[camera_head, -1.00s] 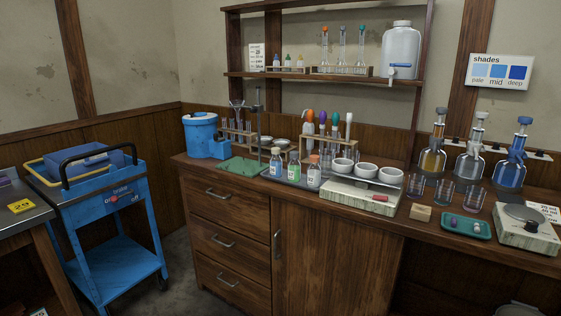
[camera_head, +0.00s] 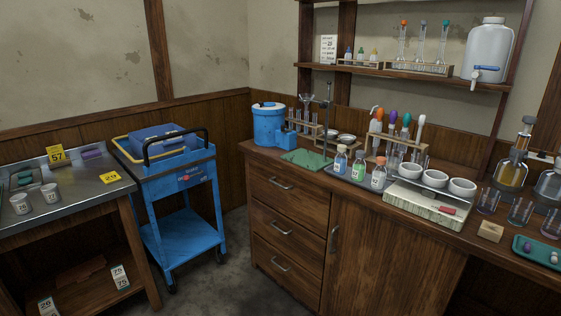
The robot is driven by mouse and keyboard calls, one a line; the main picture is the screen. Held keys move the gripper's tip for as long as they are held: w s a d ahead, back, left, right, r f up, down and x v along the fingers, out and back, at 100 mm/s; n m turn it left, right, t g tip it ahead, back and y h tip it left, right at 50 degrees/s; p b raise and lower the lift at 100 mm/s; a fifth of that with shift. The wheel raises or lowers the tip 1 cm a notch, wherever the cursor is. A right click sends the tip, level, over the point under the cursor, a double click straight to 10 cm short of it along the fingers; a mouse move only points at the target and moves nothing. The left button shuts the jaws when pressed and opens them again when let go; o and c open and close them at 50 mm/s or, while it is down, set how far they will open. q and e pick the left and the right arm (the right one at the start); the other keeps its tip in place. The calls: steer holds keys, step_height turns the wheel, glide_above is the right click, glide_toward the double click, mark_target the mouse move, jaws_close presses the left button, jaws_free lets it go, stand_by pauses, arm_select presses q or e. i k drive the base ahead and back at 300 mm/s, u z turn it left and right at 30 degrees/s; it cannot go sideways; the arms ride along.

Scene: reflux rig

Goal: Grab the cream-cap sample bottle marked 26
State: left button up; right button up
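Three small sample bottles stand in a row on a tray at the front of the wooden counter. The left one (camera_head: 340,159) has blue contents and a pale cap. The middle one (camera_head: 359,166) has a green band and a pale cap. The right one (camera_head: 378,177) has an orange-brown cap. Their labels are too small to read, so I cannot tell which is marked 26. A white tag (camera_head: 47,307) on the low shelf at the bottom left seems to read 26 or 20. Neither of my grippers is in view.
A blue cart (camera_head: 178,195) stands between the steel-topped table (camera_head: 85,202) and the counter. The table holds two white cups and yellow tags 57 and 29. A scale (camera_head: 425,202) and white bowls are right of the bottles. Floor shows before the cart.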

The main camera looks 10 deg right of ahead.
mark_target(340, 161)
steer(key=u, duration=0.6)
steer(key=i, duration=2.65)
steer(key=z, duration=1.4)
